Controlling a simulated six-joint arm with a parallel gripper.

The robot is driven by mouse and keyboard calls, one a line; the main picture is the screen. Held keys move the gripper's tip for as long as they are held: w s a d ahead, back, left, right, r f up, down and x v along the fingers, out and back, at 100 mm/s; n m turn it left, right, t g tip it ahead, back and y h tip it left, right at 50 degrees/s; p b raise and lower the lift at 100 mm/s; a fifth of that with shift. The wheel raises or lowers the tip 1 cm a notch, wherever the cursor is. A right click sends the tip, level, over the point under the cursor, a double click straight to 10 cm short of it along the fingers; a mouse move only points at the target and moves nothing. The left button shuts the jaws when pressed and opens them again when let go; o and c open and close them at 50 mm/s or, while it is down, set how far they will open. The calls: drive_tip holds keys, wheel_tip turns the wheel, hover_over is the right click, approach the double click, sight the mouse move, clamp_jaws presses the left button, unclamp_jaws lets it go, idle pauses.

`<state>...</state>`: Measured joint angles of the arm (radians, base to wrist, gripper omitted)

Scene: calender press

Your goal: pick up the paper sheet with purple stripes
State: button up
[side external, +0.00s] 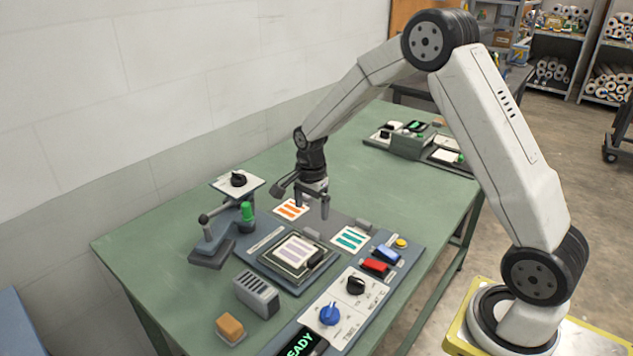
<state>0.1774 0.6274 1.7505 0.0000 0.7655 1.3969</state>
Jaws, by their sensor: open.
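The paper sheet with purple stripes (296,251) lies on a dark-framed square plate in the middle of the grey press panel. Its stripes look pale purple-grey on white. My gripper (312,207) points down with its fingers apart, empty, above the area behind that sheet. It appears closer to a sheet with orange stripes (289,209) than to the purple one. A sheet with teal stripes (351,239) lies to the right of the purple sheet. A small black part covers the purple sheet's right edge.
A lever stand with a green knob (247,211) stands left of the sheets. A grey slotted block (257,294) and an orange block (230,326) stand in front. A control panel with blue knob (330,314) and red switch (375,266) lies right.

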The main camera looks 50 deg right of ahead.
sight(312, 231)
drive_tip(key=shift+f, duration=0.1)
drive_tip(key=shift+f, duration=1.25)
drive_tip(key=shift+d+f, duration=0.1)
drive_tip(key=shift+f, duration=2.45)
drive_tip(key=c, duration=1.2)
drive_tip(key=shift+r, duration=0.15)
